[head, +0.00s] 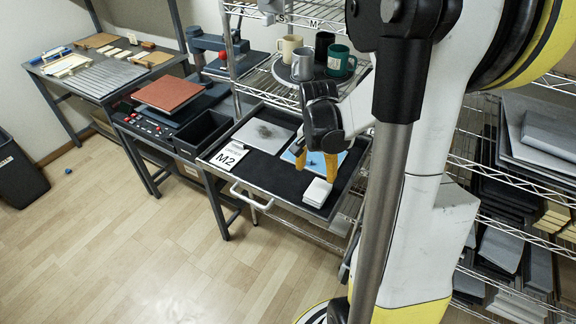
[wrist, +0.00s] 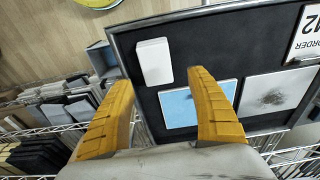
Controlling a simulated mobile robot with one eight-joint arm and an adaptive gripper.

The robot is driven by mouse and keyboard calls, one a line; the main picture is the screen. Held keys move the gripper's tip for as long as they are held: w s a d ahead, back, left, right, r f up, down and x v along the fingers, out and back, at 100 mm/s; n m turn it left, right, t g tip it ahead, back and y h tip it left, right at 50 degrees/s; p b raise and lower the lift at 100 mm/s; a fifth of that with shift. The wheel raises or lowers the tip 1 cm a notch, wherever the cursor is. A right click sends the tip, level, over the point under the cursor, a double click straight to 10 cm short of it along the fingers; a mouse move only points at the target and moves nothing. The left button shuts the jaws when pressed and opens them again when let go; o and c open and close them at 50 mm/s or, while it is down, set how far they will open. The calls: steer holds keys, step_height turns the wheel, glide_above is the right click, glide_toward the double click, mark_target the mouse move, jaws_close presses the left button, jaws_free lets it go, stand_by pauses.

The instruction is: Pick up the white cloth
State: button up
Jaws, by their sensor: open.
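A small folded white cloth (head: 317,192) lies at the front right corner of a black-lined drawer tray (head: 237,180). In the wrist view, the white cloth (wrist: 154,61) lies flat near the tray's edge, ahead of and between my fingers. My gripper (head: 316,165) hangs above the tray, its yellow fingers spread and empty. In the wrist view, my gripper (wrist: 160,80) is open with nothing between the fingertips. It appears above and apart from the cloth. No part of the cloth is hidden in the wrist view.
A blue sheet (wrist: 180,104) and a grey stained sheet (wrist: 270,97) lie beside the cloth. An order card (head: 227,155) stands at the tray's left. Several mugs (head: 303,63) stand on the shelf above. Wire shelving (head: 490,170) stands to the right. The floor in front is clear.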

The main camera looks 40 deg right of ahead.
mark_target(318, 190)
steer(key=f, duration=0.1)
steer(key=f+b, duration=0.1)
steer(key=f, duration=0.2)
steer(key=shift+s+d+f+b, duration=0.2)
steer(key=shift+s+d+b, duration=0.1)
steer(key=shift+b, duration=0.1)
steer(key=f+b, duration=0.1)
steer(key=f, duration=0.1)
steer(key=f+b, duration=0.1)
steer(key=f, duration=0.1)
steer(key=d+f+b, duration=0.1)
steer(key=f, duration=0.1)
steer(key=shift+w, duration=0.15)
steer(key=shift+r, duration=0.2)
steer(key=c, duration=0.7)
